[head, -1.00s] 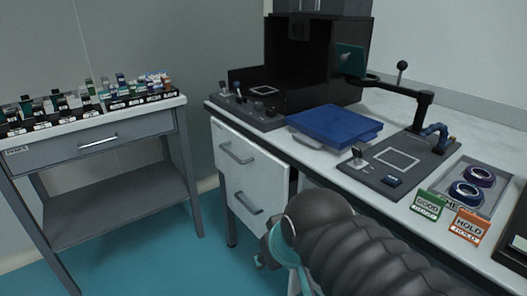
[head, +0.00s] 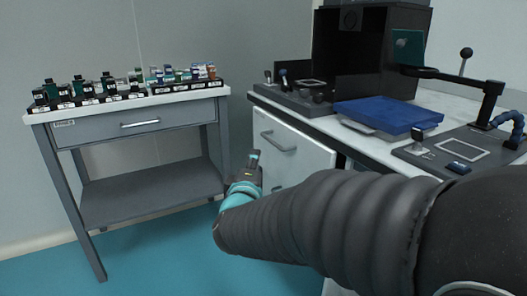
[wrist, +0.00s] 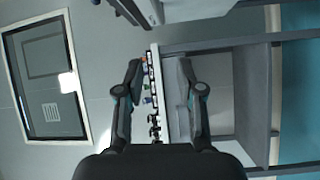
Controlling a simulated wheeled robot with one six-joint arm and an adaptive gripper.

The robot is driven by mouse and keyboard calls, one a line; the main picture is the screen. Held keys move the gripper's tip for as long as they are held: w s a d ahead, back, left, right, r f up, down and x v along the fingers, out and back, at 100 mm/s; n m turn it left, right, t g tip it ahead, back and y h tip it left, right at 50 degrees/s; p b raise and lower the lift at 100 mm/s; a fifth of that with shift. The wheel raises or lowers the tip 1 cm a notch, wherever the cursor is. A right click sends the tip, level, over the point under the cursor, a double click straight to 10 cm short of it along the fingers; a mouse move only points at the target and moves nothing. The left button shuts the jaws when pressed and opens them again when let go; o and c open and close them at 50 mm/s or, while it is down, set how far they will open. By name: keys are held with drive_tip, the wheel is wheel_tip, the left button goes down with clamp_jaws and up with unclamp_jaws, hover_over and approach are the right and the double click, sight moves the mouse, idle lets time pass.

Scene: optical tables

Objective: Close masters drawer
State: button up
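A grey stand has a shut-looking drawer (head: 130,128) with a bar handle and a small label, too small to read. A white drawer (head: 290,143) with a bar handle is under the bench's left end; I cannot tell which one is the masters drawer. My gripper (head: 252,163) is in front of the white drawers, left of the bench, pointing toward the stand. In the wrist view my gripper (wrist: 160,78) is open, its two fingers apart with nothing between them. The stand shows beyond them, turned sideways. My arm hides the lower white drawer in part.
Several small bottles and boxes stand in black racks (head: 128,97) on the stand's top. The bench carries a blue tray (head: 388,114), a black enclosure (head: 368,55) and a dark plate with a jointed arm. The blue floor (head: 150,268) before the stand is clear.

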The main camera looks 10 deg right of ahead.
sight(272, 142)
drive_tip(key=w+d+h, duration=0.1)
drive_tip(key=w+d, duration=0.1)
drive_tip(key=w, duration=0.2)
drive_tip(key=w+d+h+b, duration=0.1)
drive_tip(key=w+d, duration=0.1)
drive_tip(key=w, duration=0.2)
drive_tip(key=w+d+n+h+b, duration=0.1)
drive_tip(key=w+d, duration=0.2)
drive_tip(key=shift+w+r+h, duration=0.1)
drive_tip(key=shift+w+h, duration=0.2)
drive_tip(key=shift+w, duration=0.1)
clamp_jaws()
